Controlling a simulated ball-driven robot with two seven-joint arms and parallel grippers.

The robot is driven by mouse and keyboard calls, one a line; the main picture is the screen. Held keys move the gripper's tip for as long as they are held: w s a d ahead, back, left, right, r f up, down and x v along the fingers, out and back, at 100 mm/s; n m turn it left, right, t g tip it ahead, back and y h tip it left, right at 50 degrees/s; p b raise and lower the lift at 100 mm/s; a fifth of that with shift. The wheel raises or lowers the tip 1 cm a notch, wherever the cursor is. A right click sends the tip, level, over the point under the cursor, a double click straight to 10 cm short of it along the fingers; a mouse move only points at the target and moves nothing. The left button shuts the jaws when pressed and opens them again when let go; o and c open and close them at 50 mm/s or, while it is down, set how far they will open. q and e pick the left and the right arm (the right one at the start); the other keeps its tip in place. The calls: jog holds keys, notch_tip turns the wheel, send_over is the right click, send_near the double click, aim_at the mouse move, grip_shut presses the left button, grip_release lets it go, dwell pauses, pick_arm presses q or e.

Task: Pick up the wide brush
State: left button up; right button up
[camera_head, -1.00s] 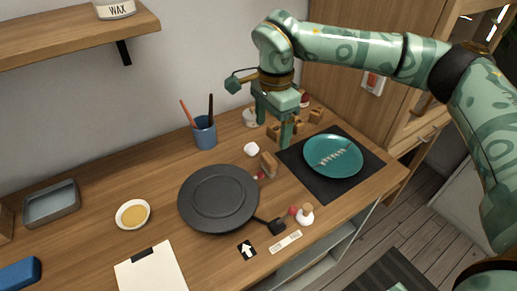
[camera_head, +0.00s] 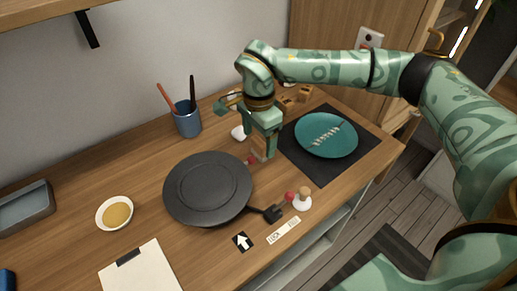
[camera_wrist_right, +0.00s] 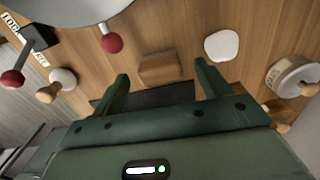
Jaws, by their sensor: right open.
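A tan wooden block-like piece (camera_head: 263,153), seemingly the wide brush, stands on the table between the dark round wheel and the black mat. In the right wrist view this tan piece (camera_wrist_right: 160,69) lies between the fingertips, with a gap on each side. My right gripper (camera_head: 262,140) points down over it, open and empty, and hides its upper part in the head view. The gripper's two green fingers (camera_wrist_right: 161,74) stand apart in the wrist view. My left gripper is not in view.
The dark wheel (camera_head: 208,188) with its black-and-red crank stands left of the gripper. A teal plate (camera_head: 327,135) lies on a black mat (camera_head: 350,167) at right. A blue cup (camera_head: 187,121) holds two handled tools. A white pebble (camera_wrist_right: 222,45) and a lidded jar (camera_wrist_right: 293,76) are close by.

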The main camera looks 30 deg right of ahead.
aim_at(259, 141)
notch_tip(259, 141, down, 4)
jog(key=shift+d+f+b, duration=0.1)
jog(key=shift+b, duration=0.5)
jog(key=c, duration=1.1)
jog(key=shift+o, duration=0.2)
jog(key=shift+r, duration=0.2)
